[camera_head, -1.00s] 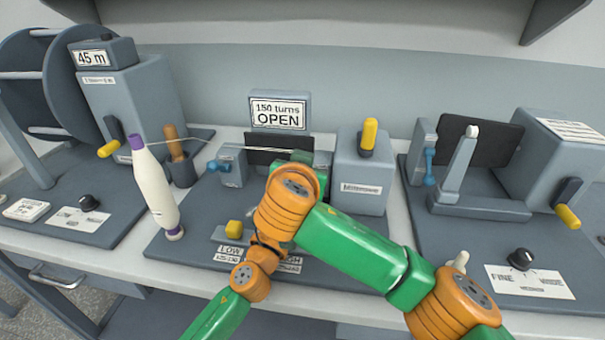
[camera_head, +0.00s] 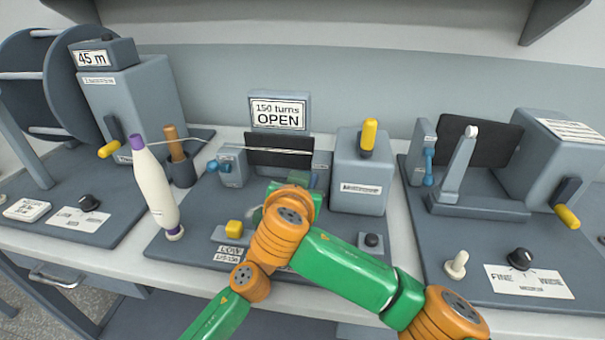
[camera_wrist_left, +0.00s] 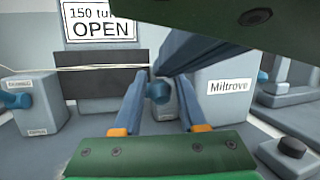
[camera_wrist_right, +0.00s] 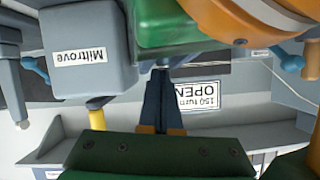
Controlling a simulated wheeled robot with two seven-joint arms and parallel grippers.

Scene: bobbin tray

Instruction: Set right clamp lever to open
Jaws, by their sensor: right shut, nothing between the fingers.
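The right clamp (camera_head: 321,160) is a grey block at the right end of the dark panel on the middle machine. Its blue lever knob (camera_wrist_left: 158,92) shows in the left wrist view, pointing toward that camera. My left gripper (camera_wrist_left: 161,82) is open, its fingers on either side of the knob in that view; I cannot tell whether they touch it. My right gripper (camera_wrist_right: 163,78) is shut and empty. Its fingers (camera_wrist_left: 195,52) cross the left wrist view from upper right, with tips close above the knob; contact is unclear.
The left clamp (camera_head: 231,166) with a blue lever stands at the panel's left end. A grey box (camera_head: 362,180) with a yellow handle stands close right of the right clamp. A white bobbin (camera_head: 155,190) stands left. A sign (camera_head: 280,112) reads "150 turns OPEN".

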